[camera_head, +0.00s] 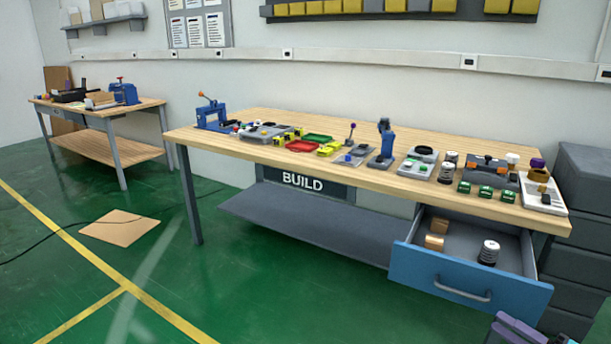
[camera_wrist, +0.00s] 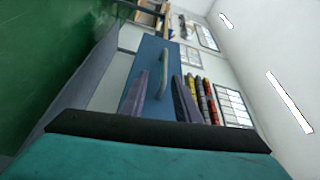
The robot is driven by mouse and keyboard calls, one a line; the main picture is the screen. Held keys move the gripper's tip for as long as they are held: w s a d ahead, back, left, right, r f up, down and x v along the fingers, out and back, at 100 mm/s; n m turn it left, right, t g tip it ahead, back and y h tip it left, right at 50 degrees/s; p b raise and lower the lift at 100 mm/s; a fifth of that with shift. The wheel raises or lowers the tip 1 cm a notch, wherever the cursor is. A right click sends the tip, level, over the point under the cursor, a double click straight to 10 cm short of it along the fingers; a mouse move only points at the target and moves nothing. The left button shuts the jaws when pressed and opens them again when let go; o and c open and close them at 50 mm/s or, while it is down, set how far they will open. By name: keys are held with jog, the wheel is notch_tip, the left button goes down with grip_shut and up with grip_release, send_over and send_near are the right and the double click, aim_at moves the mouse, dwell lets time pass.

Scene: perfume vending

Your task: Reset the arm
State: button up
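My gripper (camera_head: 518,328) shows at the bottom right edge of the head view, only partly in frame, below and right of the drawer. In the wrist view my gripper (camera_wrist: 161,76) has its two purple-grey fingers apart with nothing held between them. The blue drawer (camera_head: 470,286) under the right end of the workbench is pulled open. Its front (camera_wrist: 152,62) and curved grey handle (camera_wrist: 182,75) show ahead of the fingers in the wrist view. The fingers look apart from the handle in the head view. The rest of my arm is mostly hidden.
The wooden workbench (camera_head: 300,155) carries many small tools and parts. The drawer holds tan blocks (camera_head: 436,236) and a white-and-black cylinder (camera_head: 488,252). Dark grey drawers (camera_head: 585,235) stand at the right. Green floor (camera_head: 260,290) is open at front left.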

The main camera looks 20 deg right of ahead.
jog(key=w+a+f+g+y, duration=0.2)
jog(key=w+a+f+g, duration=0.3)
jog(key=w+a+f, duration=0.65)
jog(key=a+f+n+g, duration=0.2)
jog(key=a+f+g, duration=0.5)
jog(key=a+f, duration=0.85)
jog(key=s+a+f+n+g+h, duration=0.1)
jog(key=s+a+f+n+g, duration=0.35)
jog(key=a+f, duration=0.65)
jog(key=s+a+f+n+g+h, duration=0.55)
jog(key=s+a+f+h, duration=0.25)
jog(key=s, duration=0.4)
notch_tip(320, 180, up, 14)
jog(key=s+p, duration=0.1)
jog(key=p, duration=1.1)
jog(key=shift+s+a+f+g, duration=0.2)
jog(key=shift+a+f+g, duration=0.05)
jog(key=shift+a+g, duration=0.1)
